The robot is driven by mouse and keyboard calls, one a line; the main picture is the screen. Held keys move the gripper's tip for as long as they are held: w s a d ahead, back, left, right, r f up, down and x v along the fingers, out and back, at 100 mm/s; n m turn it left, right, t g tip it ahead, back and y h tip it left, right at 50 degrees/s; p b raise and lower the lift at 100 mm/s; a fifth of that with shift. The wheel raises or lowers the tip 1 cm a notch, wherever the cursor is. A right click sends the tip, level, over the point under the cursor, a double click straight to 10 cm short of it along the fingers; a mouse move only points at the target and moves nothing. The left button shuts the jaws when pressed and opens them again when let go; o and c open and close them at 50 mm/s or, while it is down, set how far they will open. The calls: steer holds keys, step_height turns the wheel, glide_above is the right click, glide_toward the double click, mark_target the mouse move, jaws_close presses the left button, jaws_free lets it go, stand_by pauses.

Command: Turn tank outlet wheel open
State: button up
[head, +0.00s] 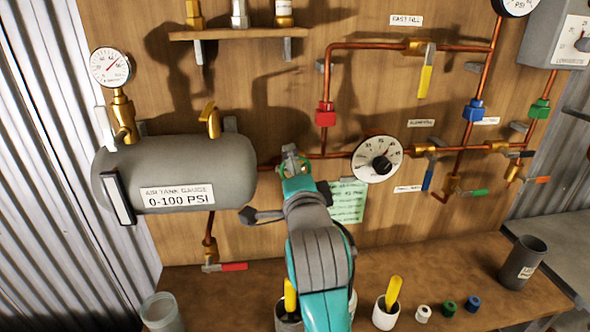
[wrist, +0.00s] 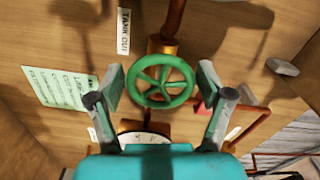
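The tank outlet wheel (wrist: 162,97) is a green spoked handwheel on a brass valve, beside a "TANK OUT" label (wrist: 123,31) in the wrist view. My gripper (wrist: 160,82) is open, with one finger to each side of the wheel. Gaps show between fingers and rim; I cannot tell their depth relative to it. In the head view my gripper (head: 294,160) is at the wheel, right of the grey air tank (head: 220,165), and mostly covers it.
Copper pipes (head: 340,154) and a round white dial (head: 365,160) lie right of my gripper. A green note (head: 347,203) hangs on the board below. The bench (head: 440,285) holds cups and small caps. A shelf (head: 240,34) juts out above.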

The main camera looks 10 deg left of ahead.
steer(key=c, duration=0.6)
steer(key=shift+n, duration=0.3)
steer(key=n, duration=0.3)
steer(key=shift+n, duration=2)
steer(key=o, duration=1.1)
